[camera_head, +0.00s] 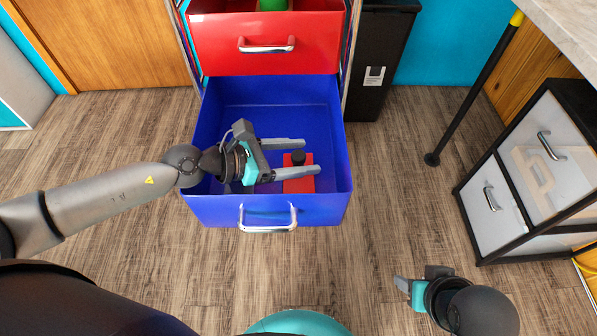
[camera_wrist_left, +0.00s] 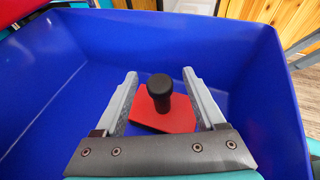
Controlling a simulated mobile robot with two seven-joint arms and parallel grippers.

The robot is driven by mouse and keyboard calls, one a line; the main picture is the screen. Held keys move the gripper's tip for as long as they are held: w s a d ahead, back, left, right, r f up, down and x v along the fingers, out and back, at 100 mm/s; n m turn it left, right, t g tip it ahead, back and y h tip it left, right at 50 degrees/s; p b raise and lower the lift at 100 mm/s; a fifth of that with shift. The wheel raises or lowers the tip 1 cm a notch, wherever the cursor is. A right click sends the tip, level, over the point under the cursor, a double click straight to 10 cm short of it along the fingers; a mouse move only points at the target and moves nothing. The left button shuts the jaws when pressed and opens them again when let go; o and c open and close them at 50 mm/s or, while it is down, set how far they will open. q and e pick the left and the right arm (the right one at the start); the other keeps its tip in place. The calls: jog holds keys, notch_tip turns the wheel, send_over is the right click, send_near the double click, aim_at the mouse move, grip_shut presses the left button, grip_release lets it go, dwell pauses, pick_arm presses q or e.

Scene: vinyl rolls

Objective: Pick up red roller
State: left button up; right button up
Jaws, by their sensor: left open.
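The red roller (camera_head: 299,178) lies in the open blue drawer, a red block with a black round knob standing up from it. It also shows in the left wrist view (camera_wrist_left: 165,112), with the knob between my two fingers. My left gripper (camera_head: 308,157) is open, reaching into the drawer from the left, with its fingers on either side of the knob and apart from it. In the head view the near finger covers part of the red block. My right gripper (camera_head: 408,287) is over the floor at the lower right, away from the drawer; its jaw opening is unclear.
The blue drawer (camera_head: 218,208) has raised walls around the roller and a metal handle at the front. A red drawer (camera_head: 215,45) sits above it at the back. A black bin (camera_head: 384,45) stands right of the drawers. A grey cabinet (camera_head: 490,197) is at the right.

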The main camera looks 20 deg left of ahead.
pick_arm(q)
jog(key=shift+c, duration=0.4)
grip_shut()
dwell(0.9)
